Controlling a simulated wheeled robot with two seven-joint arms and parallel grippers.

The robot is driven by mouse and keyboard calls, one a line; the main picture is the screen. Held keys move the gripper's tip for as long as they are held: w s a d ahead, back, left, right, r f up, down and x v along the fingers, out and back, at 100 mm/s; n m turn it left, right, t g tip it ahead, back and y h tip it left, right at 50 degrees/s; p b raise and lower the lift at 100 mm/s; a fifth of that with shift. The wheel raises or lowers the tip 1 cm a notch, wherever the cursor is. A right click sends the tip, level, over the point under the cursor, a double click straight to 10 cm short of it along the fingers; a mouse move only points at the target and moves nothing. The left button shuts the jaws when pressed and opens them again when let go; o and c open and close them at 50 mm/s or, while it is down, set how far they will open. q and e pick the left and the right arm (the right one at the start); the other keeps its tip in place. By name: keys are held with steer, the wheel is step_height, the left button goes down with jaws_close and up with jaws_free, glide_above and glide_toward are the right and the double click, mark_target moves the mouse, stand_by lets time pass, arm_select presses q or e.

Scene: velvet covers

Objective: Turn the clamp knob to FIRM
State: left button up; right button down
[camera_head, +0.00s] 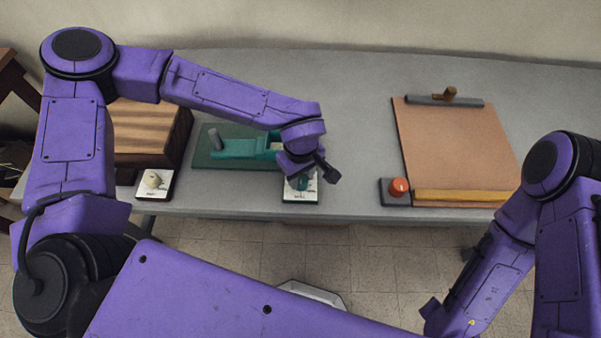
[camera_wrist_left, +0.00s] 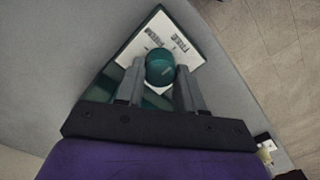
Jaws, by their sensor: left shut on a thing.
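The clamp knob (camera_wrist_left: 160,67) is a round dark teal knob on a white label plate (camera_wrist_left: 172,37) with two printed words, too small to read surely. In the head view the knob (camera_head: 302,183) shows partly beneath my left gripper, on its plate (camera_head: 299,196) near the table's front edge. My left gripper (camera_wrist_left: 161,72) is shut on the knob, one grey finger on each side of it. The knob's pointer cannot be made out. The teal clamp (camera_head: 235,148) lies on a dark green base (camera_head: 203,158) just left of the gripper. My right gripper is out of view.
A second, cream knob (camera_head: 153,181) sits on a plate to the left, before a wooden block (camera_head: 150,135). The middle of the table is clear.

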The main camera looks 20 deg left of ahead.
mark_target(301, 178)
arm_select(q)
steer(key=n+p, duration=0.2)
steer(key=n, duration=0.1)
steer(key=shift+r+p, duration=0.25)
steer(key=shift+p, duration=0.1)
steer(key=n+p, duration=0.2)
steer(key=n, duration=0.2)
steer(key=shift+f+n, duration=0.1)
steer(key=shift+n, duration=0.2)
steer(key=n+p, duration=0.1)
steer(key=n, duration=0.3)
steer(key=shift+n, duration=0.3)
steer(key=n, duration=0.5)
steer(key=shift+f+p, duration=0.1)
steer(key=shift+p, duration=0.2)
steer(key=shift+n, duration=0.4)
steer(key=o, duration=1)
steer(key=shift+o, duration=0.2)
step_height(301, 178, up, 11)
steer(key=b, duration=0.1)
steer(key=shift+f, duration=0.2)
